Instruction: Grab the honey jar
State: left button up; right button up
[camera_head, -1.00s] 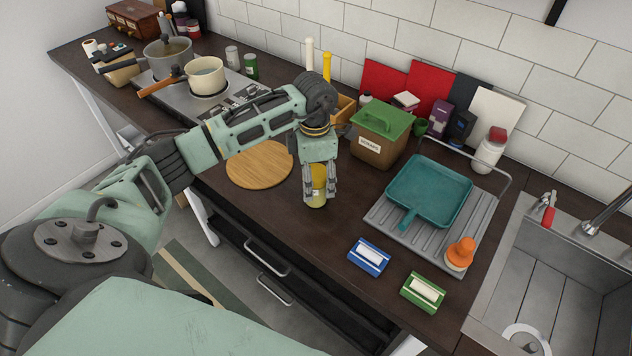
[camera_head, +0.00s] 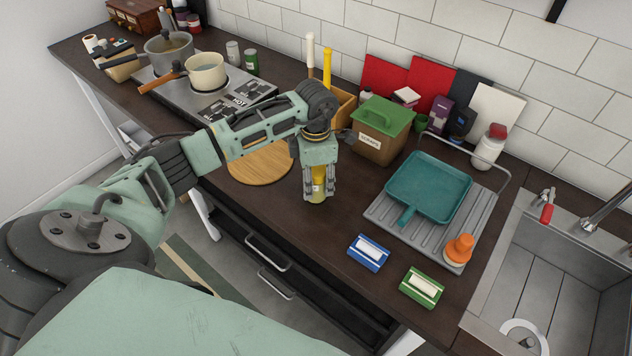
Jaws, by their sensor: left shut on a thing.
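The honey jar (camera_head: 318,184) is a small yellow jar on the dark countertop (camera_head: 280,210), near the front edge and right of the round wooden board. My left gripper (camera_head: 318,190) points down over it with its fingers on either side, shut on the jar. The fingers hide the jar's sides and the palm hides its top. The jar looks upright; I cannot tell whether it touches the counter. My right gripper is not in view.
The round wooden board (camera_head: 262,165) lies left of the jar. A green-lidded box (camera_head: 380,135), a drying rack with a teal pan (camera_head: 428,188), and blue (camera_head: 369,252) and green (camera_head: 422,287) boxes stand to the right. The stove with pots (camera_head: 200,85) is behind left.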

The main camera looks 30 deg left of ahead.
aim_at(316, 168)
pick_arm(q)
grip_shut()
jog(key=shift+w+r, duration=0.1)
jog(key=shift+r, duration=0.15)
jog(key=shift+r+b, duration=0.85)
jog(key=shift+r, duration=0.9)
jog(key=s+d+r+b, duration=0.3)
jog(key=s+d+r, duration=0.4)
jog(key=d, duration=0.1)
jog(key=shift+s+d, duration=0.25)
jog(key=shift+d, duration=0.15)
